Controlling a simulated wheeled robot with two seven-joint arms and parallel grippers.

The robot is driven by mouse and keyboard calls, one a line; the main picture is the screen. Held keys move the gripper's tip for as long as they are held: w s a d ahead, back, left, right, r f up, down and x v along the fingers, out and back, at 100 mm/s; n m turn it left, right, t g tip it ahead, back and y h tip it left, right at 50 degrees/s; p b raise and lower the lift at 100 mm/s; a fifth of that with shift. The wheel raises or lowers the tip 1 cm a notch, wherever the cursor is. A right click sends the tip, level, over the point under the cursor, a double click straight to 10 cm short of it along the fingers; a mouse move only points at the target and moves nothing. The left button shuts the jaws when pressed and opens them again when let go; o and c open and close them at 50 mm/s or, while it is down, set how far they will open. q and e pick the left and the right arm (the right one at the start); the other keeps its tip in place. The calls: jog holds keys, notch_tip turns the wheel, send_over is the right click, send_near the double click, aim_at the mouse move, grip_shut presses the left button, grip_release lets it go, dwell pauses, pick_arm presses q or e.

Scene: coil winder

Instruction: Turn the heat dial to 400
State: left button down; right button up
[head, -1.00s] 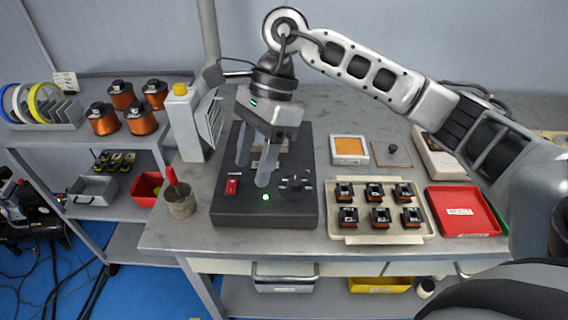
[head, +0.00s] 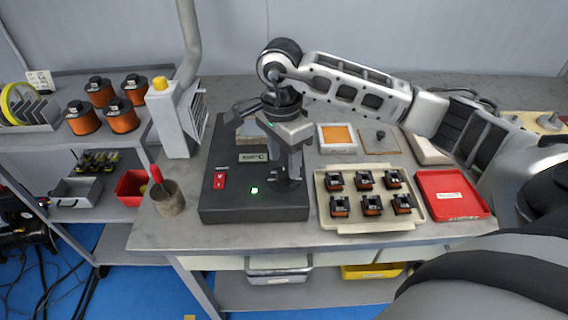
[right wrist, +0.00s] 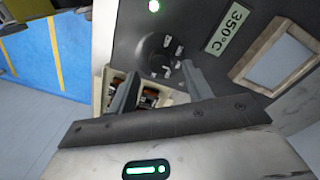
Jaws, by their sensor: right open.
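The heat dial (right wrist: 155,52) is a dark round knob with pale marks beside it, on the black heater unit (head: 228,209). The unit's display (right wrist: 227,31) reads 350°C in the right wrist view. My right gripper (head: 284,179) is over the dial side of the unit and hides most of the dial in the head view. In the right wrist view, the fingers of my right gripper (right wrist: 160,72) are open, with their tips close to the dial; I cannot tell whether they touch it. My left gripper is not in view.
A green lamp (head: 254,190) and red switch (head: 219,180) are on the unit. A tray (head: 378,221) of several small coils and a red tray (head: 452,208) stand to the right. A cup (head: 168,203) with a red-handled tool stands to the left.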

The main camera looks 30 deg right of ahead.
aim_at(284, 175)
notch_tip(284, 175, down, 2)
jog(key=shift+f, duration=0.45)
jog(key=c, duration=1)
